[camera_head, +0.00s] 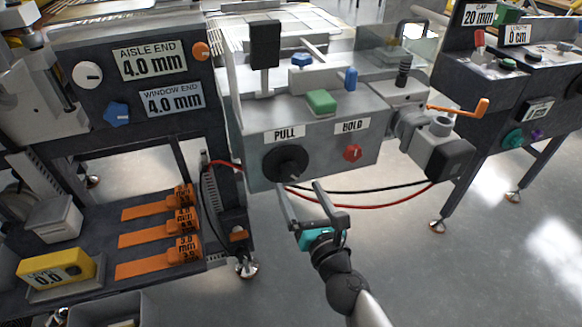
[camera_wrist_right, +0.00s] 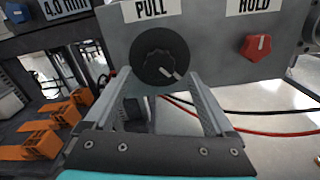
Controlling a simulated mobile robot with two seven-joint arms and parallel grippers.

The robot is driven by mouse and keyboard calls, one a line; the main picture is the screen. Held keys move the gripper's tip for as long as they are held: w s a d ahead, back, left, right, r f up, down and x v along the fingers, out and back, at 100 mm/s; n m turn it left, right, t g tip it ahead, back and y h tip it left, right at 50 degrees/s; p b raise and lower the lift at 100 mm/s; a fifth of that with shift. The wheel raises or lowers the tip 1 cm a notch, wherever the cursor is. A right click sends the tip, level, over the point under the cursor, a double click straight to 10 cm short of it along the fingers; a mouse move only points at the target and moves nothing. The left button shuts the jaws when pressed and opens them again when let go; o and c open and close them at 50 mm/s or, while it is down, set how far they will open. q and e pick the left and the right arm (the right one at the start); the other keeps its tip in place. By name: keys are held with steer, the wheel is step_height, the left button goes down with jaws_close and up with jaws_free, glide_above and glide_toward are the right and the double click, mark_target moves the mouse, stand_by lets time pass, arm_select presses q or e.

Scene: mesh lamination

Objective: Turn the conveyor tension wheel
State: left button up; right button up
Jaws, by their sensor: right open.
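A black round dial (camera_head: 285,163) with a grip bar and a white pointer mark sits on the grey machine front under the PULL label; no part is labelled as the tension wheel. The dial also shows in the right wrist view (camera_wrist_right: 157,52). My right gripper (camera_head: 300,188) is open and empty, just below and in front of the dial. In the wrist view its fingertips (camera_wrist_right: 158,76) point at the dial's lower edge, one to each side. Contact with the dial is not visible. My left gripper is not in view.
A red knob (camera_head: 353,153) sits right of the dial under the HOLD label. Black and red cables (camera_head: 330,205) hang below the grey box. An orange lever (camera_head: 460,107) sticks out at the right. A shelf with orange gauges (camera_head: 160,240) stands left; floor is open at lower right.

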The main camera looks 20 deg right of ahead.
mark_target(291, 174)
steer(key=shift+w+a, duration=0.15)
steer(key=shift+w, duration=3.25)
steer(key=c, duration=1.4)
